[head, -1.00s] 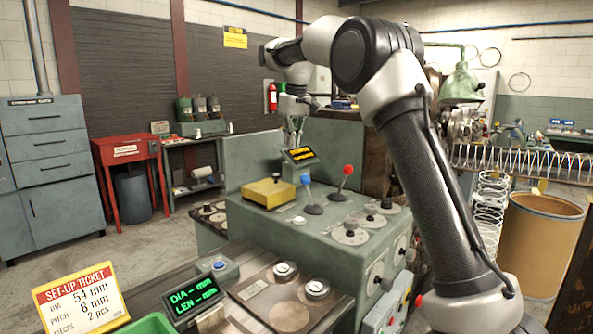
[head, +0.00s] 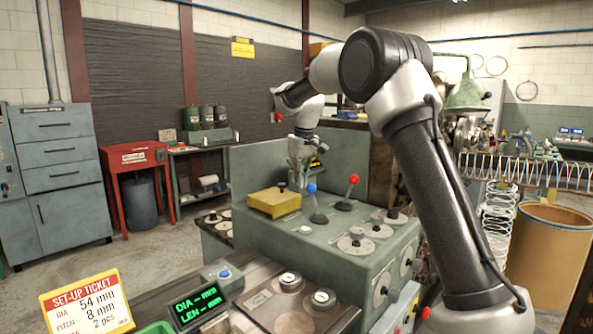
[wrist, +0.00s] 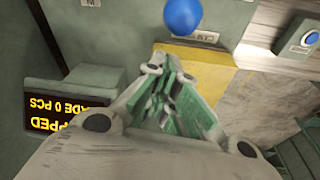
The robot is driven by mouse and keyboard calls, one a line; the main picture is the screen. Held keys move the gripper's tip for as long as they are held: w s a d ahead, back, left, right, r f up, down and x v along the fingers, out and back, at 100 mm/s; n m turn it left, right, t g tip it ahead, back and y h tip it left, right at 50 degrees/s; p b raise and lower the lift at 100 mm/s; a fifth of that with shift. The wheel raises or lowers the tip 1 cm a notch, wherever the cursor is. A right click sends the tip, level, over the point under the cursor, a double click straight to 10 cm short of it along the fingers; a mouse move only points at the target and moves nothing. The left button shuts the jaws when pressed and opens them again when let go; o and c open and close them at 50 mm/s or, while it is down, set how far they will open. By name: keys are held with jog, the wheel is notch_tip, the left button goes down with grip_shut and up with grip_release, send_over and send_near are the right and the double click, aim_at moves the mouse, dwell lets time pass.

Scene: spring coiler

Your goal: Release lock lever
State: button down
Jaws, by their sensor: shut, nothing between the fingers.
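A lever with a blue ball knob (head: 312,188) and a lever with a red ball knob (head: 354,179) stand on the top of the green machine cabinet (head: 335,262). I cannot tell from a label which one is the lock lever. My gripper (head: 300,182) points down behind the blue-knobbed lever, shut and empty. In the wrist view the shut fingers (wrist: 172,85) lie just below the blue knob (wrist: 182,17) in the picture, with a gap between them. The lever's shaft is hidden there.
A yellow block (head: 274,203) sits on the cabinet left of the blue lever. A display (wrist: 66,108) reading stopped, made 0 pcs, stands close by the gripper. Round dials (head: 356,246) lie to the right. A set-up ticket (head: 86,302) stands at front left.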

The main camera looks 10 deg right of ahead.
jog(key=shift+s+d, duration=0.25)
jog(key=shift+s, duration=0.5)
